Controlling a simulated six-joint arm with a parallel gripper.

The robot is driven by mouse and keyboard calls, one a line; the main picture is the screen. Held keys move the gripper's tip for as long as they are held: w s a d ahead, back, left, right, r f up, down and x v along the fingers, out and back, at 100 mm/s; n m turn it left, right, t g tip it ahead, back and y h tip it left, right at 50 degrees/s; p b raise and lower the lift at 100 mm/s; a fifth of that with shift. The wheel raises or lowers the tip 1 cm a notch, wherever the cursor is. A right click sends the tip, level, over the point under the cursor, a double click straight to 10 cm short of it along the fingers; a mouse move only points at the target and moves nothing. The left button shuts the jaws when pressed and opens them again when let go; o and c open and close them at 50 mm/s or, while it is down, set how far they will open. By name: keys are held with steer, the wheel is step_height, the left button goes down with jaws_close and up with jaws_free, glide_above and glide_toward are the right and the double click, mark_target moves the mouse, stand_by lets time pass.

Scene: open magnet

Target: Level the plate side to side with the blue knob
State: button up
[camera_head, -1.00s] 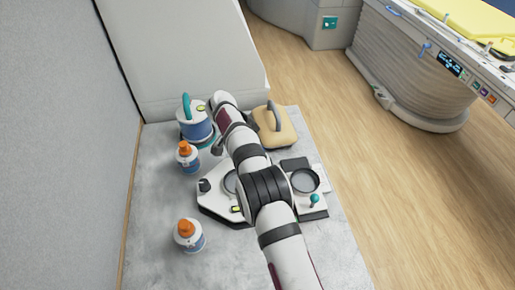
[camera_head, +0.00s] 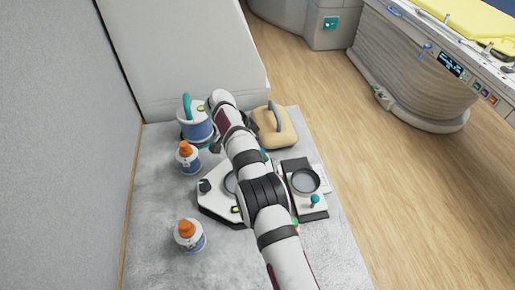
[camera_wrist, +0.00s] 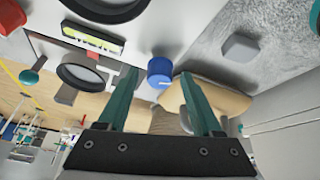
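The blue knob (camera_wrist: 160,71) is a short cylinder with a pale mark, at the edge of the white plate (camera_wrist: 180,22) in the wrist view. My gripper (camera_wrist: 160,75) is open, its two teal fingers on either side of the knob in the picture. Gaps show on both sides; I cannot tell how far the tips are from it in depth. A yellow-green bubble level (camera_wrist: 93,37) in a black frame lies on the plate. In the head view my arm covers the middle of the white plate (camera_head: 213,195) and hides the gripper.
A tan block with a grey handle (camera_head: 276,130) stands behind the plate. A blue canister with a teal handle (camera_head: 195,125) and orange-capped bottles (camera_head: 187,160) (camera_head: 190,238) stand on the left. A teal ball knob (camera_head: 315,199) is at the right. Grey tabletop (camera_head: 155,215) is clear at left.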

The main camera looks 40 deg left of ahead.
steer(key=v, duration=1.2)
steer(key=d+r+n+g+y, duration=0.1)
steer(key=d+r+n+y, duration=0.2)
steer(key=n, duration=0.4)
steer(key=d+r+n+y, duration=0.1)
steer(key=d+n+y, duration=0.2)
steer(key=d+n, duration=0.3)
steer(key=shift+n, duration=0.6)
steer(key=x, duration=1.6)
steer(key=shift+a, duration=0.35)
